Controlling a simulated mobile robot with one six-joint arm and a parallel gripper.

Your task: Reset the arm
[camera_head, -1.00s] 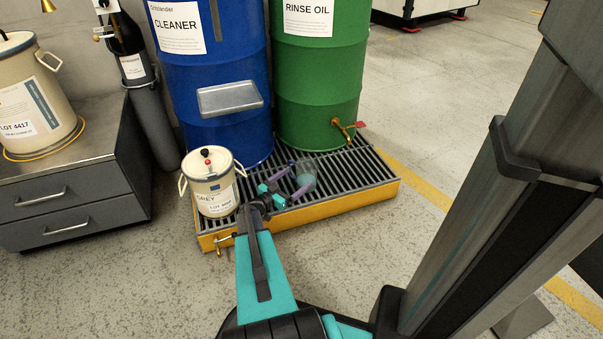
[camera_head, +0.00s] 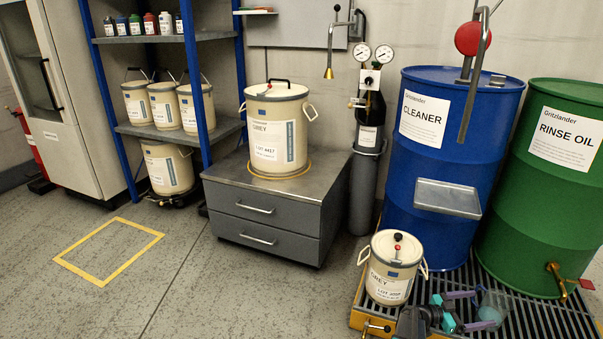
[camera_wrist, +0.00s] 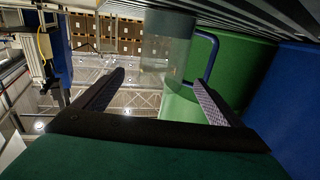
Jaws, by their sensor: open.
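My gripper (camera_head: 480,308), with teal and purple fingers, is low over the front of the drip grate at the lower right of the head view. A clear jug (camera_head: 494,303) stands on the grate by its fingertips. In the wrist view my gripper (camera_wrist: 160,80) has its two dark fingers spread apart with nothing clamped between them. The clear jug (camera_wrist: 170,40) and its dark blue handle (camera_wrist: 210,55) show just beyond the fingertips, under the slats at the top. Most of my arm is below the head view.
The yellow-edged drip grate (camera_head: 540,318) bears a blue CLEANER drum (camera_head: 420,180), a green RINSE OIL drum (camera_head: 540,220) and a small cream can (camera_head: 385,262). A grey cabinet (camera_head: 290,215) with a larger cream can (camera_head: 278,105) stands left. Floor around the yellow square (camera_head: 110,225) is clear.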

